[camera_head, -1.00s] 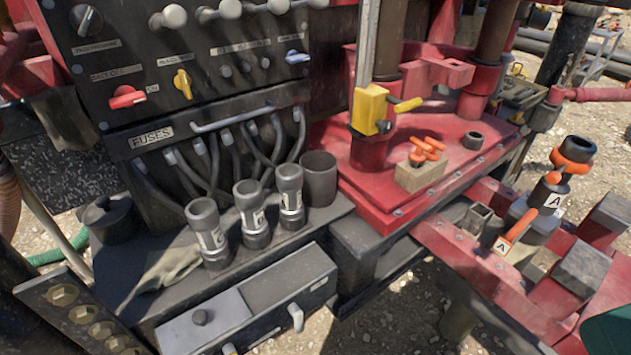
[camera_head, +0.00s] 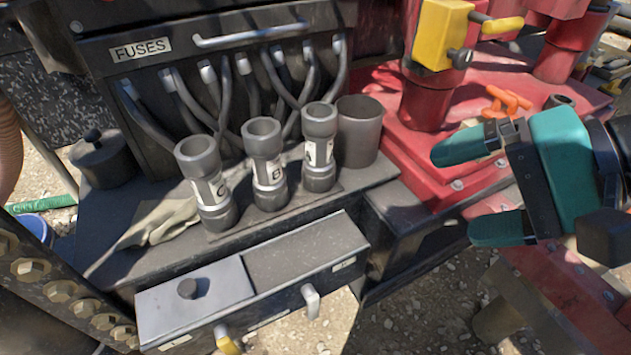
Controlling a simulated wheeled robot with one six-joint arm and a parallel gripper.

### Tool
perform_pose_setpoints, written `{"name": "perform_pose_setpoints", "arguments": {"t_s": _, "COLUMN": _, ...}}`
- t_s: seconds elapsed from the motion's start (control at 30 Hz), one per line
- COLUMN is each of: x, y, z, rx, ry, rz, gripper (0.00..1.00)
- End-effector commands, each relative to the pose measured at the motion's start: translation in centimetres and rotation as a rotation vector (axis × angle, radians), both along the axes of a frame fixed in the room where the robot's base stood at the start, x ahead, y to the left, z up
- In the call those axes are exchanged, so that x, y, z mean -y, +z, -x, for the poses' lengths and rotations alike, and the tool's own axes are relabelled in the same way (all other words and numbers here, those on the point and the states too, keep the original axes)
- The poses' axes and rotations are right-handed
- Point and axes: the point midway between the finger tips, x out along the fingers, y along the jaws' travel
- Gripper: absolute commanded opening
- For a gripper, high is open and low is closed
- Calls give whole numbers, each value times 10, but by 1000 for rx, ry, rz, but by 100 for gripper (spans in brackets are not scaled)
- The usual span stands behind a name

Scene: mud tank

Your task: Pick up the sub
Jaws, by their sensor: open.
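Three dark grey cylindrical subs stand upright in a row on the black bench, each with a white label. The left sub (camera_head: 206,182) seems to read C, the middle sub (camera_head: 265,165) B and the right sub (camera_head: 320,147) A. My gripper (camera_head: 467,190) is at the right with its two teal fingers apart, pointing left. It is empty and to the right of the subs, touching none of them. In the picture it overlaps the red deck.
An open dark cup (camera_head: 358,131) stands right beside the A sub. A cloth glove (camera_head: 160,222) and a lidded pot (camera_head: 103,160) lie to the left. Cables and the fuse panel (camera_head: 200,60) rise behind. A drawer box (camera_head: 255,280) is in front. A yellow clamp (camera_head: 437,35) stands at upper right.

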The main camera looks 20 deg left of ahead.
Motion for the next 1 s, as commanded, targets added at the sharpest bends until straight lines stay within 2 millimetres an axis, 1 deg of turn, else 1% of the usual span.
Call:
{"name": "perform_pose_setpoints", "arguments": {"t_s": 0.03, "x": -12, "y": -44, "z": -9, "rx": -112, "ry": -87, "rz": -76, "gripper": 92}}
{"name": "perform_pose_setpoints", "arguments": {"t_s": 0.1, "x": -28, "y": -67, "z": -23, "rx": -289, "ry": -218, "rz": -197, "gripper": 92}}
{"name": "perform_pose_setpoints", "arguments": {"t_s": 0.17, "x": -39, "y": -85, "z": -35, "rx": -452, "ry": -324, "rz": -299, "gripper": 92}}
{"name": "perform_pose_setpoints", "arguments": {"t_s": 0.2, "x": -45, "y": -97, "z": -44, "rx": -561, "ry": -390, "rz": -363, "gripper": 92}}
{"name": "perform_pose_setpoints", "arguments": {"t_s": 0.3, "x": -53, "y": -121, "z": -66, "rx": -825, "ry": -529, "rz": -506, "gripper": 92}}
{"name": "perform_pose_setpoints", "arguments": {"t_s": 0.4, "x": -56, "y": -138, "z": -85, "rx": -1045, "ry": -631, "rz": -618, "gripper": 92}}
{"name": "perform_pose_setpoints", "arguments": {"t_s": 0.53, "x": -56, "y": -151, "z": -101, "rx": -1230, "ry": -705, "rz": -708, "gripper": 92}}
{"name": "perform_pose_setpoints", "arguments": {"t_s": 0.67, "x": -59, "y": -150, "z": -108, "rx": -1306, "ry": -732, "rz": -741, "gripper": 92}}
{"name": "perform_pose_setpoints", "arguments": {"t_s": 0.8, "x": -78, "y": -143, "z": -112, "rx": -1316, "ry": -733, "rz": -740, "gripper": 92}}
{"name": "perform_pose_setpoints", "arguments": {"t_s": 1.0, "x": -107, "y": -143, "z": -121, "rx": -1313, "ry": -734, "rz": -740, "gripper": 92}}
